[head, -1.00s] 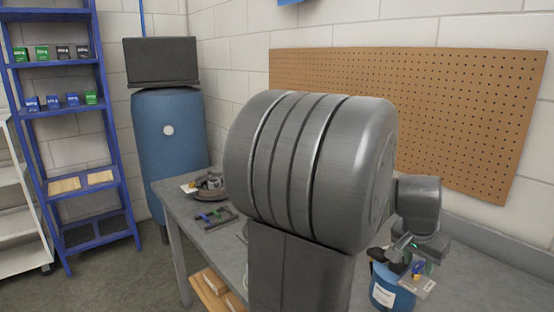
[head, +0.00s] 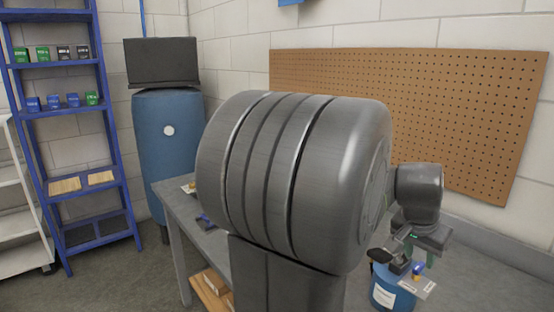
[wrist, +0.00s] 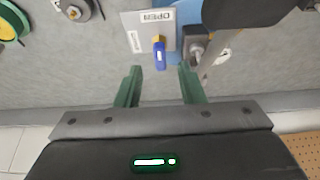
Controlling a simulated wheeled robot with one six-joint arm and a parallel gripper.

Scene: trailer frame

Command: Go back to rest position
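My gripper (wrist: 160,84) shows in the wrist view with its two green fingers apart and nothing held between them. A small blue and yellow handle (wrist: 159,53) on a pale plate marked "OPEN" (wrist: 137,27) lies just beyond the fingertips. I cannot tell how far the fingertips are from it. In the head view the plate (head: 422,287) shows at the lower right, over a blue container (head: 391,291), near the end of my arm. My large grey arm link fills the middle of the head view and hides much of the bench.
A grey workbench (head: 181,216) stands along the wall under a brown pegboard (head: 455,110). A blue barrel (head: 169,140) with a dark box (head: 161,62) on top stands behind. A blue shelf (head: 83,185) with small boxes is at left. Floor is clear between shelf and bench.

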